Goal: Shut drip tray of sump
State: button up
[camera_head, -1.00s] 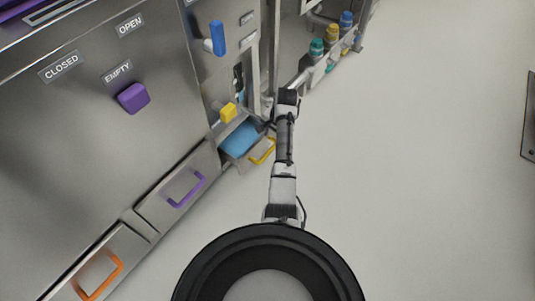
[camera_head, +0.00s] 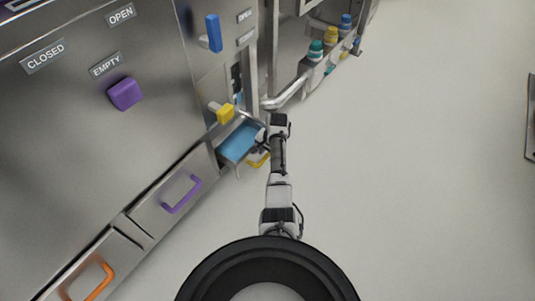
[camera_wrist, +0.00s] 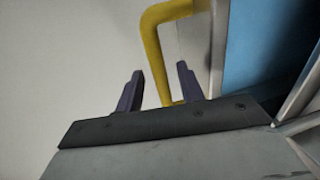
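The drip tray (camera_head: 238,143) is an open drawer with a blue inside, pulled out from the foot of the steel cabinet. Its yellow handle (camera_head: 258,160) is on its front, partly hidden by my gripper (camera_head: 262,138), which is at the tray's outer end. In the wrist view the yellow handle (camera_wrist: 152,45) runs down toward the gap between the two dark fingers of my gripper (camera_wrist: 158,76). The fingers are apart and not closed on it. I cannot tell whether they touch it. The blue inside (camera_wrist: 262,45) shows at the right.
Shut drawers with a purple handle (camera_head: 181,194) and an orange handle (camera_head: 91,281) are at the lower left. A yellow knob (camera_head: 225,113) is above the tray. Bottles with coloured caps (camera_head: 330,36) stand at the back. The floor to the right is clear.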

grip_shut()
jog(key=shift+a, duration=0.1)
jog(key=w+a+b, duration=0.1)
jog(key=a, duration=0.1)
jog(key=w+a+b, duration=0.1)
jog(key=w+a, duration=0.1)
jog(key=w+a+b, duration=0.1)
jog(key=a, duration=0.1)
jog(key=shift+w+f+b, duration=0.15)
jog(key=shift+w+b, duration=0.05)
jog(key=shift+b, duration=0.2)
jog(key=shift+w+a+r, duration=0.15)
jog(key=shift+r, duration=0.05)
grip_release()
jog(key=shift+a, duration=0.1)
notch_tip(320, 180, up, 14)
jog(key=s+d+p, duration=0.1)
jog(key=d+p, duration=0.1)
jog(key=p, duration=0.3)
jog(key=shift+s+f+p, duration=0.25)
jog(key=shift+p, duration=0.05)
